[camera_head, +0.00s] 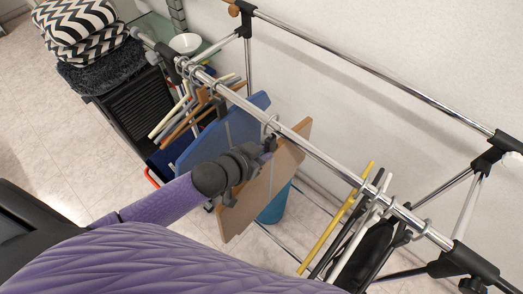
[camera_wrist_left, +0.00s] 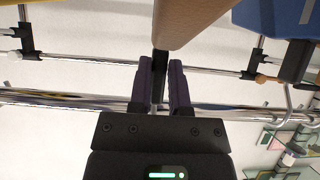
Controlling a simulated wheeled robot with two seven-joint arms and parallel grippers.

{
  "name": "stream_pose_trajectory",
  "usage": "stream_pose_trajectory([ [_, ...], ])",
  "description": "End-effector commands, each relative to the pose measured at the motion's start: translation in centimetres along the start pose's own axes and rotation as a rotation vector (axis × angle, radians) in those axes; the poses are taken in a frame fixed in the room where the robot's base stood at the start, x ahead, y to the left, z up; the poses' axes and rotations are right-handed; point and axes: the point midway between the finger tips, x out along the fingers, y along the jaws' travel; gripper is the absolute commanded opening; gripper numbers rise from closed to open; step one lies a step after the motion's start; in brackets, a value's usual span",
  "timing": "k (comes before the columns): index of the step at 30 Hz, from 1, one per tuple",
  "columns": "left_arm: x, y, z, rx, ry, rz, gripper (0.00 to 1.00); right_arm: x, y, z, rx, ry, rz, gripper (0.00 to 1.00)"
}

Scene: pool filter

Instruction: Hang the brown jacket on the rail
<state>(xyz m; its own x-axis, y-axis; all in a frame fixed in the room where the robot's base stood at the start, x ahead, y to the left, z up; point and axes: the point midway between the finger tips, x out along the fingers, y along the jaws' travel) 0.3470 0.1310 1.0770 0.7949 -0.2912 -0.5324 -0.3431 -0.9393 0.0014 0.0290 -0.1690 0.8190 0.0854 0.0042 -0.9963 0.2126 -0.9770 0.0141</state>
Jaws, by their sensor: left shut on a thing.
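The brown jacket (camera_head: 285,172) is a flat tan panel hanging below the front chrome rail (camera_head: 328,160), just right of a blue jacket (camera_head: 224,133). My left gripper (camera_head: 266,147) is close under the rail at the brown jacket's top. In the left wrist view, its fingers (camera_wrist_left: 161,78) are shut on the black hanger neck above the brown jacket (camera_wrist_left: 188,20). A metal hook (camera_head: 270,127) shows at the rail beside the gripper; I cannot tell whether it is the brown jacket's and fully over the rail. My right gripper is not in view.
Several hangers (camera_head: 335,232) hang at the rail's right end, and more (camera_head: 178,115) at its left. A second rail (camera_head: 370,72) runs behind. A blue bin (camera_head: 275,207) stands below. Patterned cushions (camera_head: 78,22) sit on a dark crate at upper left.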

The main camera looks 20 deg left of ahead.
Motion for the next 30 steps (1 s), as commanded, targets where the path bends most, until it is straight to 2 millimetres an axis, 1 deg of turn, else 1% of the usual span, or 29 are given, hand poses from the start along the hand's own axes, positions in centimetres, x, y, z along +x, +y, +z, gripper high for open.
stream_pose_trajectory([
  [3,-0.18,0.0,-0.14,0.0,0.001,0.0,0.0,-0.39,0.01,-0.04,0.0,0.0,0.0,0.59],
  [13,-0.1,-0.01,-0.08,0.0,0.002,-0.001,0.0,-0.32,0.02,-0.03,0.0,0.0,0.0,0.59],
  [24,0.63,-0.04,-0.54,0.001,0.001,-0.001,0.0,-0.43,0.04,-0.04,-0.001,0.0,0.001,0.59],
  [30,0.64,-0.02,-0.53,0.001,0.001,-0.001,0.0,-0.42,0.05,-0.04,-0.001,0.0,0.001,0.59],
])
